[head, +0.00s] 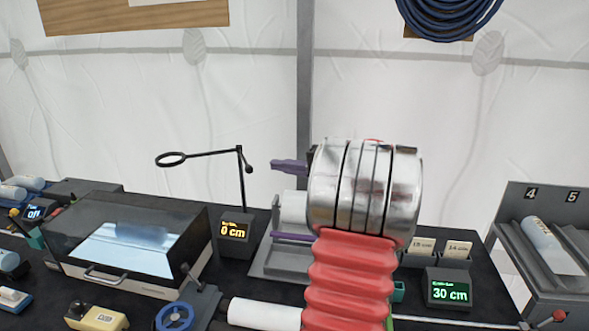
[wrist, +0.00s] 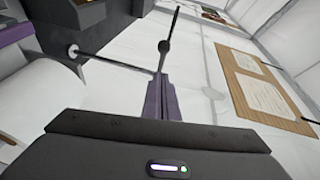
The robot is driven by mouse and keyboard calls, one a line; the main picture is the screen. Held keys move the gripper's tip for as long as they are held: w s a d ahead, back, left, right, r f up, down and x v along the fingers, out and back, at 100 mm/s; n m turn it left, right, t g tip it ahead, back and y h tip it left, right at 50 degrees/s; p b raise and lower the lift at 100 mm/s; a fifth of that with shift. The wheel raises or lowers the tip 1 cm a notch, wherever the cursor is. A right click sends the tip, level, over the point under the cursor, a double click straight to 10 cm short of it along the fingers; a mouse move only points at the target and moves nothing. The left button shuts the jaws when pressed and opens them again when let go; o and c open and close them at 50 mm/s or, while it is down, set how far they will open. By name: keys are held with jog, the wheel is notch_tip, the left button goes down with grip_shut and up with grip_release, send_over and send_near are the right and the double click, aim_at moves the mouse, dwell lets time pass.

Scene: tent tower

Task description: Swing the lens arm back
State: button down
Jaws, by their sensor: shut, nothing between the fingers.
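The lens arm (head: 210,154) is a thin black rod with a dark ring (head: 171,159) at its left end. It reaches left from the top of a thin upright post (head: 242,182); a small black knob (head: 249,169) sits just right of the post. My gripper (head: 273,164) is right of the knob, with a small gap in the head view, its purple fingers pointing left. In the wrist view the fingers (wrist: 161,80) are shut and empty, with thin black rods (wrist: 112,62) and dark knobs by their tips. Whether they touch cannot be told.
The post rises from a dark box reading 0 cm (head: 235,229). A dark case with a glossy window (head: 125,248) stands to the left. A grey stand with a white cylinder (head: 292,207) is below my gripper. A box reading 30 cm (head: 449,291) is at right.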

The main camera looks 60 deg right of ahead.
jog(key=w+a, duration=0.3)
jog(key=shift+f, duration=0.35)
jog(key=shift+h, duration=0.3)
